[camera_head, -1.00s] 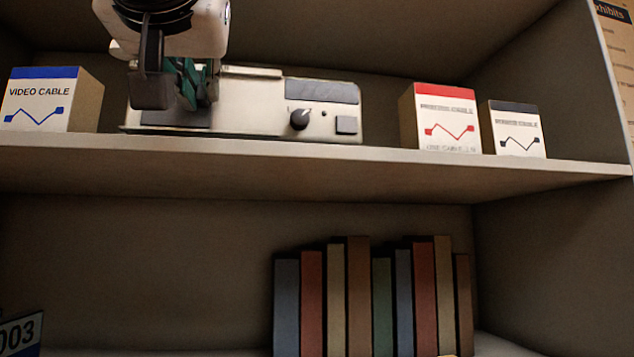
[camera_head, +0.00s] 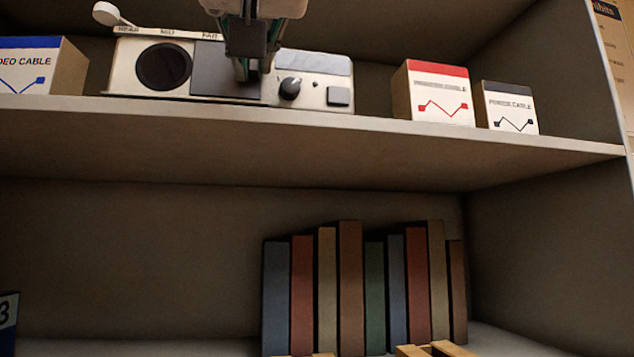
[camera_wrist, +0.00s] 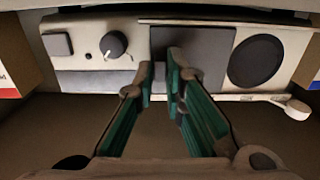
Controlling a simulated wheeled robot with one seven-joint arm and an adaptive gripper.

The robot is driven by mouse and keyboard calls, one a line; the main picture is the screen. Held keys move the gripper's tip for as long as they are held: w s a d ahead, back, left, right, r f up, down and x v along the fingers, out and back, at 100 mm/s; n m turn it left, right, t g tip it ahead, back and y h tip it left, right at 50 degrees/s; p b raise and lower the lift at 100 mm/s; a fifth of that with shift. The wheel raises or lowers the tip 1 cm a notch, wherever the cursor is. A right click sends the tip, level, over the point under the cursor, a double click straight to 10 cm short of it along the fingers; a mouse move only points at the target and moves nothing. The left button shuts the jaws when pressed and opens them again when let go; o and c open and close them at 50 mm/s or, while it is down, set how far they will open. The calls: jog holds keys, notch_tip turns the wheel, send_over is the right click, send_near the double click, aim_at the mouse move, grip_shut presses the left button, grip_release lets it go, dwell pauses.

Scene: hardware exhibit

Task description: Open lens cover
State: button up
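A pale box-shaped device (camera_head: 125,75) stands on the upper shelf. Its front has a dark round disc (camera_head: 163,67) and, just right of it, a dark square panel (camera_head: 212,82); I cannot tell which part is the lens cover. In the wrist view, which is upside down, the panel (camera_wrist: 208,45) is left of the disc (camera_wrist: 257,62). My gripper (camera_head: 253,70) is in front of the panel's right side.
The device has a black knob (camera_head: 290,88), a grey button (camera_head: 338,96) and a white lever (camera_head: 108,14) by NEAR, MID, FAR marks. Cable boxes stand left (camera_head: 62,68) and right (camera_head: 435,95) of it on the shelf (camera_head: 400,143). Books (camera_head: 350,285) stand below.

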jog(key=shift+o, duration=1.3)
jog(key=shift+s, duration=0.15)
jog(key=v, duration=1.1)
jog(key=shift+s, duration=0.35)
jog(key=w+d+f+m+g+h, duration=0.1)
jog(key=w+d+f+g+h, duration=0.15)
jog(key=d+f, duration=0.4)
jog(key=w+d+f+g+h, duration=0.1)
jog(key=w+d+f, duration=0.25)
jog(key=f, duration=0.55)
jog(key=w+d+f+m+g+h, duration=0.15)
jog(key=w+d+f, duration=0.25)
jog(key=f, duration=0.4)
jog(key=s+d+f+g, duration=0.2)
jog(key=s+d+f, duration=0.1)
jog(key=f, duration=0.6)
jog(key=s+d+f+g+p, duration=0.1)
jog(key=s+d+f+g, duration=0.1)
jog(key=f, duration=0.7)
jog(key=s+d+f+g, duration=0.3)
jog(key=d+f+g, duration=0.1)
jog(key=f, duration=0.5)
jog(key=shift+s+d+f+y, duration=0.25)
jog(key=shift+s+d+y, duration=0.05)
jog(key=shift+d, duration=0.55)
